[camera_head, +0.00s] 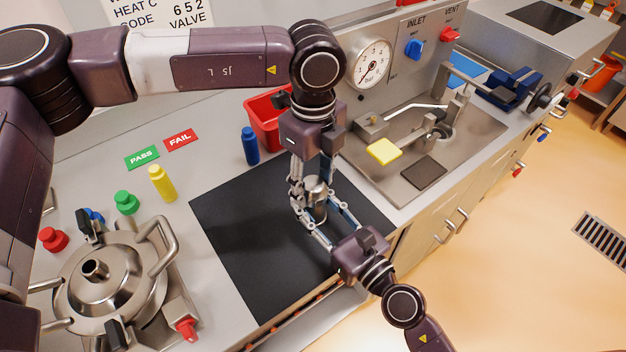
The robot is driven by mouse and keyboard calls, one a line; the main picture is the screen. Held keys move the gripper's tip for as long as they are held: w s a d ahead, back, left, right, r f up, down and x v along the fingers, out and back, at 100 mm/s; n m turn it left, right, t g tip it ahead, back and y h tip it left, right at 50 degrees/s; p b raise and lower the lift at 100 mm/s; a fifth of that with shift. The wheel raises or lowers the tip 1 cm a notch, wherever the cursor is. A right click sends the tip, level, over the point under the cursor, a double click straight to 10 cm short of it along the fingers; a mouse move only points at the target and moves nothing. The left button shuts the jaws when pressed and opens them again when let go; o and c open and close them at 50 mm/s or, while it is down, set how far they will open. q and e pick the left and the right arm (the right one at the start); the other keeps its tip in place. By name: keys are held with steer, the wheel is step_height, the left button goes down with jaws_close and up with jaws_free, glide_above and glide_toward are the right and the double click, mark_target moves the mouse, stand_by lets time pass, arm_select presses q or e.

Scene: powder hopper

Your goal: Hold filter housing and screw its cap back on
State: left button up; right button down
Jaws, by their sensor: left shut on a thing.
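My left gripper (308,187) points down from above over the black mat. It is shut on the silver filter cap (316,186), a shiny metal piece at the top of the filter housing (319,212). The housing is a small metal cylinder, mostly hidden by the fingers. My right gripper (318,218) comes in from the lower right, low over the mat, with a finger on each side of the housing. Whether these fingers press on it is not clear. The seam between cap and housing is hidden.
The black mat (240,240) is otherwise clear. A blue bottle (250,146) and red bin (265,122) stand behind it. A yellow bottle (162,183) and a steel hopper lid (110,285) are at left.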

arm_select(q)
steer(key=m, duration=0.9)
steer(key=shift+m, duration=0.4)
steer(key=m, duration=0.4)
steer(key=shift+m, duration=0.4)
steer(key=m, duration=1.5)
steer(key=shift+m, duration=0.4)
steer(key=m, duration=0.4)
steer(key=shift+m, duration=0.4)
steer(key=m, duration=0.5)
steer(key=shift+w+m, duration=0.1)
steer(key=shift+m, duration=0.2)
steer(key=o, duration=1.2)
